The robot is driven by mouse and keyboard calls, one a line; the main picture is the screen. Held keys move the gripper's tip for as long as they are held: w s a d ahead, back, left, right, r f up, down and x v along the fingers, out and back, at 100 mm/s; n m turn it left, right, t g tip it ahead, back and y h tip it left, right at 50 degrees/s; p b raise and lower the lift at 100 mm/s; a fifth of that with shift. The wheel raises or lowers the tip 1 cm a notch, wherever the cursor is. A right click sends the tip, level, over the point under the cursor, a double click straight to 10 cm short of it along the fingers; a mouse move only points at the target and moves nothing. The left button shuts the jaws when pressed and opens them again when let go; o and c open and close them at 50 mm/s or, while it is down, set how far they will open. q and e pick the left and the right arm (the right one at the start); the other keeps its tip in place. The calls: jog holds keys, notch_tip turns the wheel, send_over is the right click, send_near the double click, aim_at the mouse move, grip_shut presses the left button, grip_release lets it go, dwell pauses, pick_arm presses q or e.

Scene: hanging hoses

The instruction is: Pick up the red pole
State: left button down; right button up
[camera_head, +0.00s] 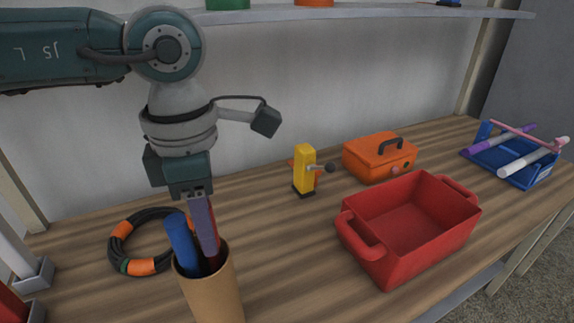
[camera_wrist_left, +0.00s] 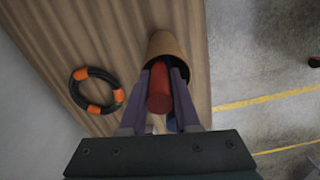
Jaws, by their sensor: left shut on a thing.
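The red pole (camera_wrist_left: 159,88) stands in a brown cylindrical holder (camera_head: 215,291), and its lower part is hidden inside. In the head view only a strip of the red pole (camera_head: 214,222) shows beside my gripper's finger. My left gripper (camera_head: 204,225) points down into the holder's mouth. In the left wrist view its two fingers (camera_wrist_left: 158,95) are shut on the red pole, one on each side. A blue pole (camera_head: 182,242) leans in the same holder, left of the fingers. My right gripper is not in view.
A black and orange hose ring (camera_head: 119,247) lies left of the holder. A red bin (camera_head: 375,260), a yellow tool (camera_head: 304,170) and an orange toolbox (camera_head: 366,161) stand to the right. A blue rack (camera_head: 512,172) is at the far right. A shelf (camera_head: 370,12) runs above the wooden bench.

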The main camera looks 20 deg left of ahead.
pick_arm(q)
jog(key=shift+r, duration=0.1)
notch_tip(320, 180, up, 20)
jog(key=b, duration=0.2)
dwell(0.4)
